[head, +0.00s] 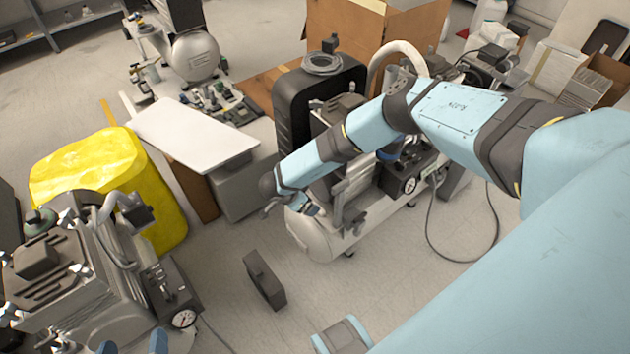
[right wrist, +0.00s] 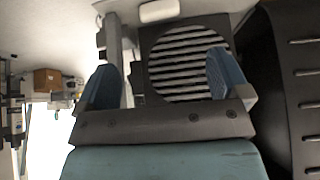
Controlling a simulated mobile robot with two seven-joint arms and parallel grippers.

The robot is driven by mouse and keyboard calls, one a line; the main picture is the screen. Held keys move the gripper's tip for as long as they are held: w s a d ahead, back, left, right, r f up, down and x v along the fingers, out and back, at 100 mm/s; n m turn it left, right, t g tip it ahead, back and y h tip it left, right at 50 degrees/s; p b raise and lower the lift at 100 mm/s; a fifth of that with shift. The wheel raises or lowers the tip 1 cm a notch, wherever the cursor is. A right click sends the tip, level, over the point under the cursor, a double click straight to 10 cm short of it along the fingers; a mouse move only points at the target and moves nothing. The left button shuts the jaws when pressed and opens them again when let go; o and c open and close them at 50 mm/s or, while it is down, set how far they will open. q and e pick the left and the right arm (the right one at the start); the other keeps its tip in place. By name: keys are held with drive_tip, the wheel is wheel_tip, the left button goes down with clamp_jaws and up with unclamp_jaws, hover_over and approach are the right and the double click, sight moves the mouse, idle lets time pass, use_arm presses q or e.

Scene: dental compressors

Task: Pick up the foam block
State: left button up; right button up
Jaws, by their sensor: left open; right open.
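A dark block (head: 265,280) stands on the floor at the lower centre of the head view; it may be the foam block, but its material cannot be told. My left gripper (head: 132,346) shows only as blue fingertips at the bottom left edge, open, in front of a compressor. My right arm reaches in from the right, and its gripper (head: 290,208) is above and beyond the dark block, by a white compressor tank. In the right wrist view the right gripper (right wrist: 163,82) is open, with nothing held between its blue fingers. The dark block is not identifiable there.
A compressor with a gauge (head: 60,270) and a yellow container (head: 165,190) stand at left. The white tank (head: 325,240) stands beyond the dark block. A round striped grille (right wrist: 188,65) is behind the right fingers. Bare floor surrounds the block; a cable (head: 455,258) lies right.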

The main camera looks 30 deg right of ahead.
drive_tip(key=b+x, duration=0.3)
drive_tip(key=x, duration=0.7)
drive_tip(key=shift+f+b, duration=0.35)
drive_tip(key=shift+f, duration=0.05)
drive_tip(key=shift+d+f, duration=0.1)
drive_tip(key=shift+d, duration=0.05)
use_arm(q)
drive_tip(key=w+d+r+t+h, duration=0.1)
drive_tip(key=d+r+t+h, duration=0.2)
drive_tip(key=r, duration=0.4)
drive_tip(key=shift+w+r+t, duration=0.25)
drive_tip(key=shift+t, duration=0.05)
drive_tip(key=shift+d, duration=0.1)
use_arm(e)
drive_tip(key=shift+c, duration=0.4)
drive_tip(key=c, duration=0.9)
